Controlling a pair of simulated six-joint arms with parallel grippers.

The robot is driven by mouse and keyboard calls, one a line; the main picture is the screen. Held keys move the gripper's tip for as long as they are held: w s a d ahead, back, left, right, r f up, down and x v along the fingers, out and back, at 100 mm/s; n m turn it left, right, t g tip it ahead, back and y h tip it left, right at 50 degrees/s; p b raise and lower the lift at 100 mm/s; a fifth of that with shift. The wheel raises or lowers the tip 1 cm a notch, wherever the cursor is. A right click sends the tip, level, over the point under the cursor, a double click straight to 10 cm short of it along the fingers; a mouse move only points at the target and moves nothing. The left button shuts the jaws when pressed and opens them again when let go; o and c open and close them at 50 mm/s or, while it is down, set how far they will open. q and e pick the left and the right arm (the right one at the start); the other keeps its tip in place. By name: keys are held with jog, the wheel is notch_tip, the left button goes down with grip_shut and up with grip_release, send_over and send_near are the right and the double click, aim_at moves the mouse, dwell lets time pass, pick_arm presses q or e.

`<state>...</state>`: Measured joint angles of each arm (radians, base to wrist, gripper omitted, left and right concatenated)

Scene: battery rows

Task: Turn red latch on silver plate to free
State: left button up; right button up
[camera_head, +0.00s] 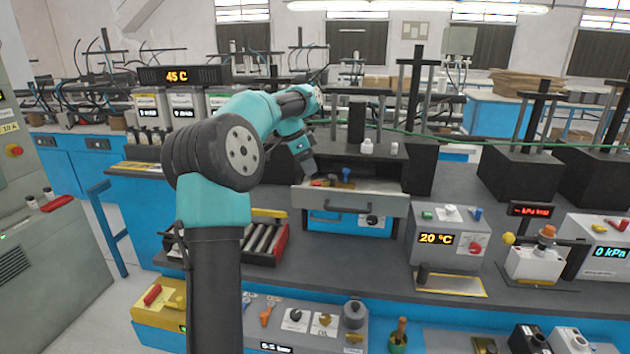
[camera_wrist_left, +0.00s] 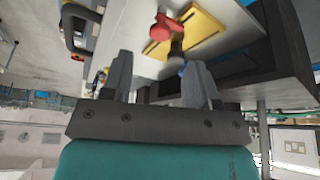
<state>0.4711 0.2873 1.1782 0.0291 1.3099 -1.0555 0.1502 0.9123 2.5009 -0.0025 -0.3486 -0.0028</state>
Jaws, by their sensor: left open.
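A red latch-like piece (camera_wrist_left: 166,25) shows at the top of the left wrist view, beside a yellow plate (camera_wrist_left: 205,22) and a dark knob (camera_wrist_left: 177,48). A pale silver surface (camera_wrist_left: 120,25) lies around them. In the head view, small red (camera_head: 317,183) and blue (camera_head: 347,174) parts show in an open drawer (camera_head: 350,201). My left gripper (camera_head: 306,172) is over the drawer's left end. In the wrist view its fingers (camera_wrist_left: 160,82) are apart with nothing held, short of the red piece. The latch's exact setting is unclear. My right gripper is out of view.
A dark rack (camera_head: 420,165) stands right of the drawer. A 20 °C box (camera_head: 440,232) and other instruments stand farther right. A tray of cylinders (camera_head: 262,237) is left of the drawer. More panels line the lower front shelf.

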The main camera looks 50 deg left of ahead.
aim_at(317, 183)
pick_arm(q)
jog(key=x, duration=0.6)
jog(key=c, duration=0.9)
